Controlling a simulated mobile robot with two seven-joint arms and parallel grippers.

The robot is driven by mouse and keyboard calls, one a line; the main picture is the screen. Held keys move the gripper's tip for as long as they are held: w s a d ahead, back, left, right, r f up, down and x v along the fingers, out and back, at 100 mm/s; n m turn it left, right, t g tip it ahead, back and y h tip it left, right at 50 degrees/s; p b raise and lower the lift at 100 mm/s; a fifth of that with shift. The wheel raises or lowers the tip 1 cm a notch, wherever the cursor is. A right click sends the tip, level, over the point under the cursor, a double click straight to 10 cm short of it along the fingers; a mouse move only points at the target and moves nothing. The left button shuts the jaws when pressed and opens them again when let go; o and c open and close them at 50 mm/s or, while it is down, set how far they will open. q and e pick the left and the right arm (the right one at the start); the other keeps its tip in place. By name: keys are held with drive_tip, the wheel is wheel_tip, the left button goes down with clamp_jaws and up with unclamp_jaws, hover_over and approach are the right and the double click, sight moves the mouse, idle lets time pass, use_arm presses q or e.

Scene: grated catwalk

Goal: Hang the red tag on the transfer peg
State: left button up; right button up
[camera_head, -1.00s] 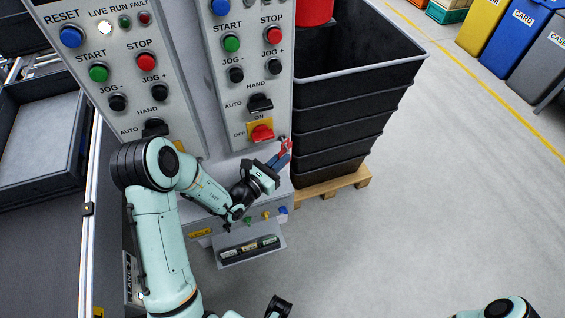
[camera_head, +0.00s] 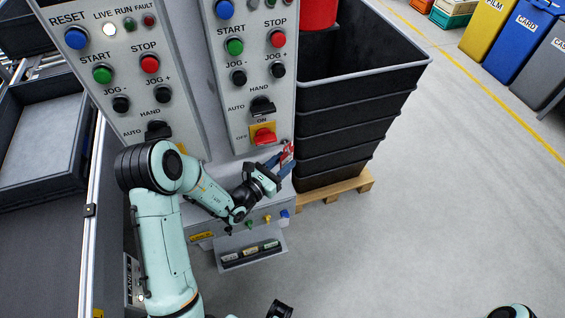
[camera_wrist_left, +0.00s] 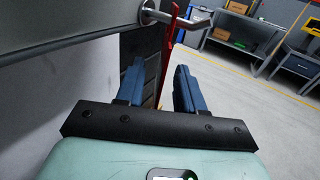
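The red tag (camera_head: 286,152) is at the right edge of the second control panel. In the left wrist view the red tag (camera_wrist_left: 170,50) shows nearly edge-on as a thin strip, at a metal peg (camera_wrist_left: 181,19) that crosses its upper part. It seems to hang there; its hole is not clear. My left gripper (camera_head: 283,163) is at the tag. Its blue fingers (camera_wrist_left: 158,72) stand apart on either side of the tag's lower part, with a gap visible. A dark piece at the bottom edge of the head view may be my right gripper (camera_head: 279,311); its fingers do not show.
Control panels with buttons (camera_head: 235,46) and a red rotary switch (camera_head: 264,136) stand close to my left arm. Stacked black crates (camera_head: 345,125) on a pallet (camera_head: 345,187) stand just right of the tag.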

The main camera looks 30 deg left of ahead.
use_arm(q)
drive_tip(key=s+a+p, duration=0.2)
drive_tip(key=s, duration=1.1)
drive_tip(key=shift+a+r, duration=0.15)
drive_tip(key=shift+a, duration=0.1)
drive_tip(key=shift+s, duration=0.1)
